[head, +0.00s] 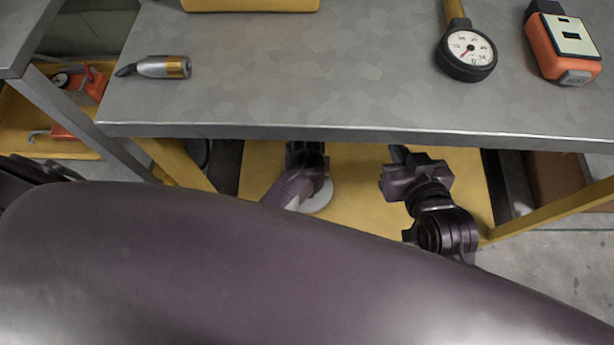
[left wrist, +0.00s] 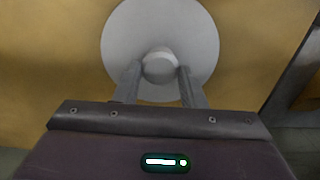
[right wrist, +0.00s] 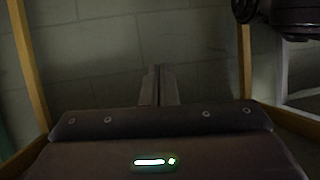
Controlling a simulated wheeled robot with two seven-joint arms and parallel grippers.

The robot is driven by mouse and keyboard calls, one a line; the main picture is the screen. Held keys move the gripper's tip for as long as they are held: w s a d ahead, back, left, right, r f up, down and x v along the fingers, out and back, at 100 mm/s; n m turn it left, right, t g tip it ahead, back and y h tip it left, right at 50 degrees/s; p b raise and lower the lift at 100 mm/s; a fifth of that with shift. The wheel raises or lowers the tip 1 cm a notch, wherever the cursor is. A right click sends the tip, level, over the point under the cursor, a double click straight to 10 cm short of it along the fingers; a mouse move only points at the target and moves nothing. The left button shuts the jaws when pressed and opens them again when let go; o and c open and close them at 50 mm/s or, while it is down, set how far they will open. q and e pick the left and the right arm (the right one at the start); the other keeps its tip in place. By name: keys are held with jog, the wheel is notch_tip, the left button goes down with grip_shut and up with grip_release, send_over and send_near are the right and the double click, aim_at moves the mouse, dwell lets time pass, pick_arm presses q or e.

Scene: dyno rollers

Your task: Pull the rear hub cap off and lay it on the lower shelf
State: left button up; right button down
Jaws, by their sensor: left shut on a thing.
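The hub cap is a round, light grey disc with a raised central knob. It shows whole in the left wrist view (left wrist: 185,28) and partly in the head view (head: 319,197), where my left gripper and arm cover much of it. My left gripper (left wrist: 159,72) is shut on the knob, one finger on each side. The yellow lower shelf (head: 355,185) lies behind the disc; I cannot tell whether they touch. My right gripper (right wrist: 159,82) has its fingers together with nothing between them. In the head view it is right of the cap, below the bench edge.
The grey bench top (head: 300,80) overhangs the shelf. On it are a dial gauge (head: 468,50), an orange device (head: 562,45) and a silver-and-gold tool (head: 160,67). Yellow frame bars flank the shelf. Orange items lie on a yellow surface at left. Shelf right of the cap looks bare.

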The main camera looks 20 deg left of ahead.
pick_arm(q)
jog(key=shift+f+b, duration=0.75)
jog(key=shift+b, duration=0.1)
jog(key=shift+f, duration=0.1)
pick_arm(e)
jog(key=w+r+t+y, duration=0.2)
jog(key=r+t, duration=0.5)
jog(key=r, duration=0.7)
jog(key=shift+w+r, duration=0.25)
jog(key=shift+w, duration=0.35)
pick_arm(q)
jog(key=o, duration=1.2)
